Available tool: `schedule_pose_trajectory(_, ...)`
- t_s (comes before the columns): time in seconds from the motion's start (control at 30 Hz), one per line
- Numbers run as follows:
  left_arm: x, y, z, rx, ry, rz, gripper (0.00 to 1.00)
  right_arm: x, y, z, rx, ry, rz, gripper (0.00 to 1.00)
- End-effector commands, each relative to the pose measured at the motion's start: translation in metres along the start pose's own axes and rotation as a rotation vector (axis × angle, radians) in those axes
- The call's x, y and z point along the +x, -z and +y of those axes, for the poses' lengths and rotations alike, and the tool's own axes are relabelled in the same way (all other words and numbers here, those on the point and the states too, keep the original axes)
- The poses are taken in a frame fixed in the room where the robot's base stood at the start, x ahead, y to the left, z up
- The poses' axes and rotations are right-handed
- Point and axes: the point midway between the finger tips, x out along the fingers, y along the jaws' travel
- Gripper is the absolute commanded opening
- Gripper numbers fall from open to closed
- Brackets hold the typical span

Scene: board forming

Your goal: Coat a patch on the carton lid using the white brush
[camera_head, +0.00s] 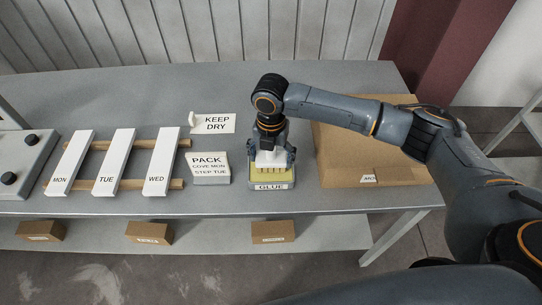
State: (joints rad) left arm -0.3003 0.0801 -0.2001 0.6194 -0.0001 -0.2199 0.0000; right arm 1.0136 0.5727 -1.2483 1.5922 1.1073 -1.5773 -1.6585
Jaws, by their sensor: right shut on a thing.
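The carton (350,165) lies flat on the right part of the grey table, its brown lid facing up with no coated patch visible on the part I see. My right arm crosses above its far side. My right gripper (271,154) points down over the glue tray (272,186), left of the carton. It is shut on the white brush (270,161), whose pale lower part is at the yellow glue surface. I cannot tell whether the bristles touch the glue. The brush's upper part is hidden by the gripper. My left gripper is not in view.
Three white boards labelled MON (72,160), TUE (115,160) and WED (163,160) lie across wooden rails at left. Small boxes (149,232) sit on the lower shelf.

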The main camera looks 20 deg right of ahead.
Motion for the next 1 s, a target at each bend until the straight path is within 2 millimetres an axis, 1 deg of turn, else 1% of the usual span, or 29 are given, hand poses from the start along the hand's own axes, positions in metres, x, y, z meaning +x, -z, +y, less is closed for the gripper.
schedule_pose_trajectory(0.57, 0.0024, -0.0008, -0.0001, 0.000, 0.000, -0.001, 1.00, 0.0073, 0.0000, 0.0003, 0.000, -0.001, 0.000, 0.56)
schedule_pose_trajectory(1.0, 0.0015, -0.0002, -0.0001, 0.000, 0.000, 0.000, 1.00, 0.0070, 0.0001, 0.0003, 0.000, -0.001, 0.000, 0.56)
